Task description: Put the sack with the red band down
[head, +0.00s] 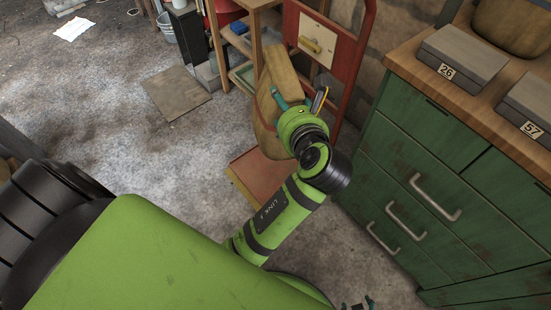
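A tan sack (281,67) is at the top middle of the head view, at the end of my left arm. My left gripper (298,98) has its teal fingers spread on either side of the sack's near end and appears shut on it. A tan bulge (263,125) shows just below and left; I cannot tell if it is the same sack or another. No red band shows. The red hand truck (354,72) stands behind, its toe plate (262,174) below the sack. My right gripper (358,304) barely shows at the bottom edge; its fingers are mostly cut off.
A green drawer cabinet (420,135) with a wooden top stands at right, carrying grey boxes marked 26 (463,60) and 57 (530,103) and a tan rounded thing (512,22). A wooden stand (257,40) is behind the sack. A flat brown sheet (175,93) lies on open floor at left.

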